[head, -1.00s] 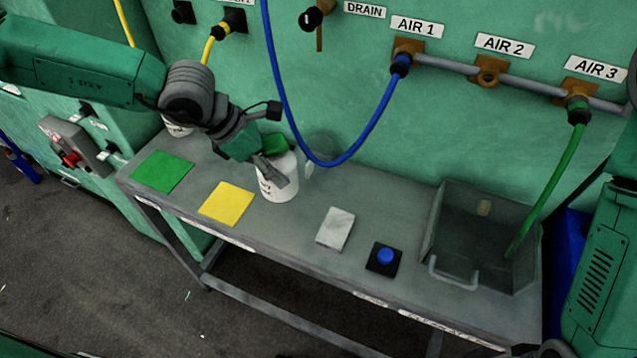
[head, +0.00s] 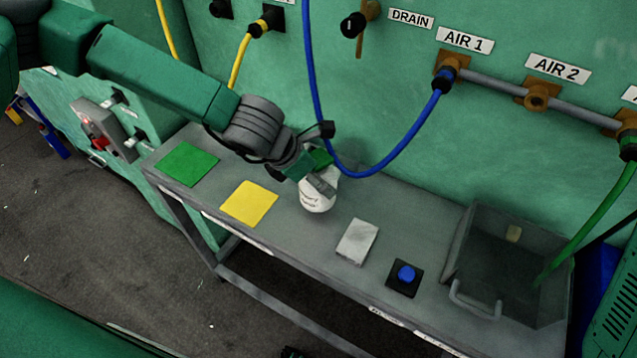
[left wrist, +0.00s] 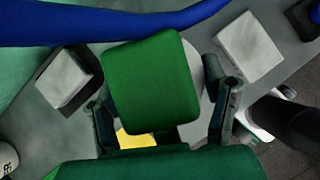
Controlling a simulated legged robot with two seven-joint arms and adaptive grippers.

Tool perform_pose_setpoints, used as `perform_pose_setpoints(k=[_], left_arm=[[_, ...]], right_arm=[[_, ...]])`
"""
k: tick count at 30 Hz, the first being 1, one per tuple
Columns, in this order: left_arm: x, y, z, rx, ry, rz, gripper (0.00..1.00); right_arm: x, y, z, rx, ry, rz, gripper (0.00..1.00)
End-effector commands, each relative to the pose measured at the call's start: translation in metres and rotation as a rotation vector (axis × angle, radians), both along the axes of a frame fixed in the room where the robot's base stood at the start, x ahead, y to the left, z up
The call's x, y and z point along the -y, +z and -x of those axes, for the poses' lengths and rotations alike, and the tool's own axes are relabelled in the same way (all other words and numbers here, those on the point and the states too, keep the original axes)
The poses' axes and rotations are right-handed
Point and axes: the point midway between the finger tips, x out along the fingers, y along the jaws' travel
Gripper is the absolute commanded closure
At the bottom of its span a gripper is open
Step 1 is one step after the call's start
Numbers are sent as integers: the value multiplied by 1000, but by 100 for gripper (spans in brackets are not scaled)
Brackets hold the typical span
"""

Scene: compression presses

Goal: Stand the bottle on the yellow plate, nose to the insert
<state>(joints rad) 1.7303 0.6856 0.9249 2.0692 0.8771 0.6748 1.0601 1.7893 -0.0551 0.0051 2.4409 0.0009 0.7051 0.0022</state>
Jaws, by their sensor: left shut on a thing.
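The bottle (head: 317,196) is white with a green block-shaped top, which shows close up in the left wrist view (left wrist: 155,80). My left gripper (head: 320,182) is shut on it, with one finger on each side in the left wrist view. The yellow plate (head: 249,204) lies flat and empty on the bench, left of the bottle. I cannot identify the insert for certain.
A blue hose (head: 403,136) hangs close behind and right of the bottle. A green plate (head: 187,164) lies left of the yellow one. A pale block (head: 357,242), a blue button (head: 406,273) and an open grey bin (head: 470,305) are to the right.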

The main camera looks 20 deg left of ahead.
Motion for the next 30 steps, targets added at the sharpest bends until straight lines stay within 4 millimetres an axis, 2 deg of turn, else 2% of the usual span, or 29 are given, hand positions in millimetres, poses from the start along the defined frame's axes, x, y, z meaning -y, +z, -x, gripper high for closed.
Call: perform_pose_setpoints(k=[1,4,16,17,18,19,26,30], left_arm=[[2,-9,1,-4,-2,0,75],[5,-20,0,-2,-1,-1,75],[2,-27,0,0,-3,1,75],[2,-28,1,-1,-2,1,29],[1,-28,0,-1,-2,2,15],[0,-28,0,-1,-2,2,11],[2,-27,0,-1,-2,1,11],[1,-19,1,2,-2,-1,11]], right_arm=[[0,-1,0,0,0,0,100],[0,-1,0,0,0,0,100],[0,-3,0,0,-1,1,100],[0,-3,0,0,-1,1,100],[0,-2,0,0,-1,1,100],[0,-2,0,0,-1,1,100],[0,-2,0,0,0,0,100],[0,0,0,0,0,0,100]])
